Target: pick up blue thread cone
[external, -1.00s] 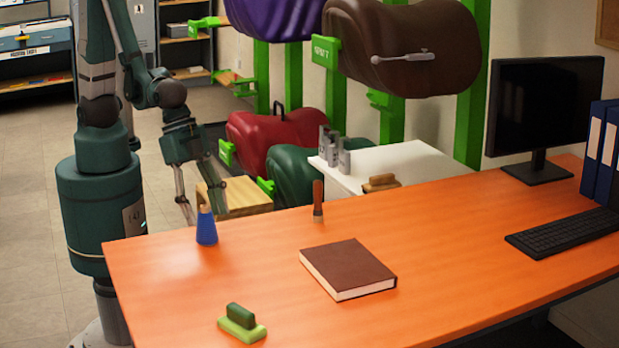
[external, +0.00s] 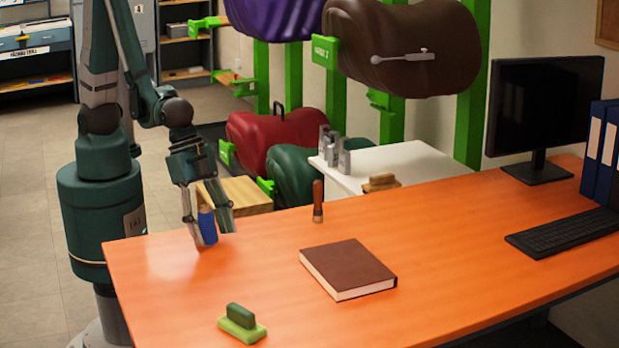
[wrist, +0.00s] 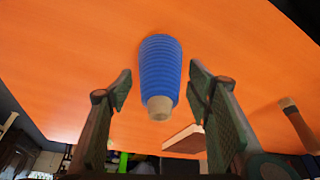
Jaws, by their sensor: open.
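The blue thread cone (external: 207,226) stands upright on the orange desk (external: 270,260), near its left end. Its pale tip and ribbed blue side show in the wrist view (wrist: 160,72). My gripper (external: 209,238) is open and reaches down around the cone, with one finger on each side in the external view. In the wrist view my gripper (wrist: 160,85) shows a gap between each finger and the cone. The fingers partly cover the cone in the external view.
A wooden-handled tool (external: 318,202) stands right of the cone. A brown book (external: 347,267) lies mid-desk, and a green brush-like block (external: 242,322) is near the front edge. A monitor (external: 545,110) and keyboard (external: 565,232) are at the right. The desk between cone and book is clear.

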